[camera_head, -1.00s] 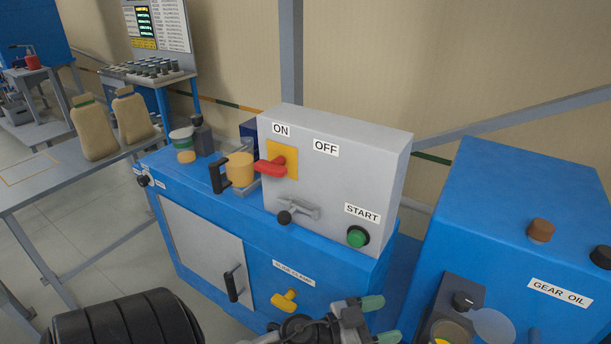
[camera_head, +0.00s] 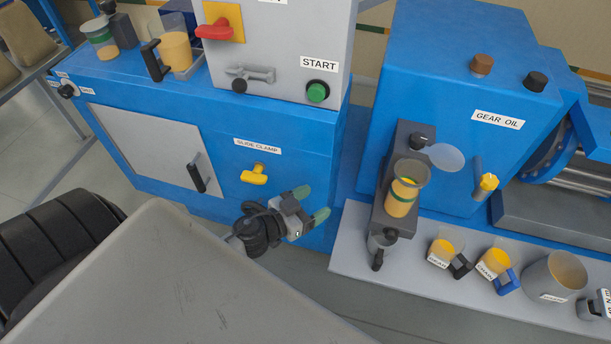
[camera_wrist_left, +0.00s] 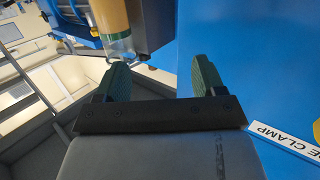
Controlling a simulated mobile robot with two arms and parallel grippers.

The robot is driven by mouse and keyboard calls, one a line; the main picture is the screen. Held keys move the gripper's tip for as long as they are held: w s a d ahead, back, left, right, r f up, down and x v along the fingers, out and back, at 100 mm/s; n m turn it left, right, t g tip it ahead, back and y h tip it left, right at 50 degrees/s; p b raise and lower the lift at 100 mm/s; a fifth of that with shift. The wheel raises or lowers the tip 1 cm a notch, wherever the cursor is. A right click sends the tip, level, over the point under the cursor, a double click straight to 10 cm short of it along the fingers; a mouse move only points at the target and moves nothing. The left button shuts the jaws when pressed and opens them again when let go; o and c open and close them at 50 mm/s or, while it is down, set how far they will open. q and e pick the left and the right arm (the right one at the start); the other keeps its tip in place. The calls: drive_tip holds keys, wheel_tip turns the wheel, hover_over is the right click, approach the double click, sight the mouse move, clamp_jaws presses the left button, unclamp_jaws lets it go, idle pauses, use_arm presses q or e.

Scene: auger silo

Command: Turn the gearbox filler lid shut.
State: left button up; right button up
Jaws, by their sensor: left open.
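A pale round disc (camera_head: 445,157), which looks like the filler lid, sticks out sideways beside a black knob (camera_head: 421,141) on the dark gearbox block. A clear cup with yellow oil (camera_head: 403,193) stands below it, under the disc's left side. My left gripper (camera_head: 311,203) is open and empty, in front of the blue cabinet, left of and lower in the picture than the disc. In the left wrist view its green fingers (camera_wrist_left: 163,78) are apart with nothing between them. A clear vessel with yellow contents (camera_wrist_left: 115,30) shows beyond them. My right gripper is not in view.
The blue gear oil housing (camera_head: 455,95) stands behind the disc, with a yellow-tipped lever (camera_head: 486,184) to the right. Several cups, including a grey one (camera_head: 553,282), stand on the grey shelf (camera_head: 400,272). A yellow slide-clamp handle (camera_head: 254,175) is left of my gripper.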

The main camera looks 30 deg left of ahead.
use_arm(q)
wheel_tip(320, 180, down, 6)
drive_tip(key=a+y+b, duration=0.1)
drive_tip(key=shift+s+f+n+g, duration=0.25)
drive_tip(key=shift+s+n+g, duration=0.05)
drive_tip(key=shift+s+n, duration=0.1)
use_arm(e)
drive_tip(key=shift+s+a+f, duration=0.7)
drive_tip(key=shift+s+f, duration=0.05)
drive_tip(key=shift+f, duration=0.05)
use_arm(q)
drive_tip(key=shift+w, duration=0.1)
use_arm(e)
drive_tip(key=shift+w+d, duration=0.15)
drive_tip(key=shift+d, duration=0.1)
use_arm(q)
drive_tip(key=shift+r+y, duration=0.1)
drive_tip(key=shift+y, duration=0.3)
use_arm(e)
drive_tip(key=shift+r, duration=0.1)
